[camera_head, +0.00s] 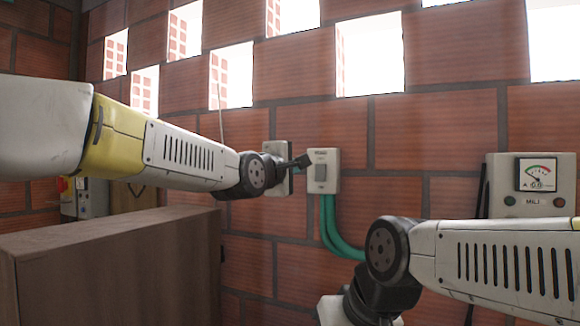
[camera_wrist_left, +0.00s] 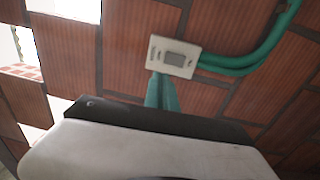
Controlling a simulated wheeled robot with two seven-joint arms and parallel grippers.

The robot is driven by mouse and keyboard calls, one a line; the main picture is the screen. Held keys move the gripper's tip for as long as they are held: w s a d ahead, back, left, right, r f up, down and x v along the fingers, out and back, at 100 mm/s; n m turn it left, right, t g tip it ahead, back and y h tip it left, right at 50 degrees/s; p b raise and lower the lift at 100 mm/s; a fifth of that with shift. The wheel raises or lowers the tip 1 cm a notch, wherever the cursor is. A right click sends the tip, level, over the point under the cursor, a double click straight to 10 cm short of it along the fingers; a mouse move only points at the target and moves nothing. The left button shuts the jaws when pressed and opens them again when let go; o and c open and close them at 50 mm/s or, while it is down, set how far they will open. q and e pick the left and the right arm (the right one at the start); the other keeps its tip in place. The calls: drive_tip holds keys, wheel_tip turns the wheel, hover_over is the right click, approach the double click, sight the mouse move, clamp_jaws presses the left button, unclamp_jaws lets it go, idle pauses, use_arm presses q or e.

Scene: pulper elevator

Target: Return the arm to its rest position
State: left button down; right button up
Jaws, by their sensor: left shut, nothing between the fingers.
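My left arm reaches in from the left in the head view. Its gripper (camera_head: 301,161) is in front of the brick wall, close to a pale switch box with a grey rocker (camera_head: 321,172). In the left wrist view the teal fingers (camera_wrist_left: 162,92) are together and empty, and their tips appear just beside the same switch box (camera_wrist_left: 172,57). I cannot tell whether they touch it. My right arm (camera_head: 500,262) comes in from the right and bends down. Its gripper is out of view.
Green conduits (camera_head: 330,228) run down from the switch box. A meter panel (camera_head: 538,185) is at the right. A brown wooden box (camera_head: 110,270) stands below my left arm.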

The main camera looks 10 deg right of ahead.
idle(0.3)
use_arm(q)
drive_tip(key=s+a+f+m+g+y, duration=0.25)
drive_tip(key=s+a+f, duration=0.25)
drive_tip(key=a+f, duration=0.35)
drive_tip(key=s+a+f+m+g+y, duration=0.2)
drive_tip(key=s+a+f+m+y, duration=0.25)
drive_tip(key=a+f, duration=0.45)
drive_tip(key=s+a+f+m+g, duration=0.2)
drive_tip(key=s+a+f, duration=0.3)
drive_tip(key=s+f, duration=0.1)
drive_tip(key=s+a+f+m+g+y, duration=0.1)
drive_tip(key=s+a+f+m+g, duration=0.1)
drive_tip(key=s+a+f, duration=0.3)
drive_tip(key=s+f+g, duration=0.1)
drive_tip(key=s, duration=0.3)
drive_tip(key=shift+s+a+m, duration=0.15)
drive_tip(key=shift+m, duration=0.25)
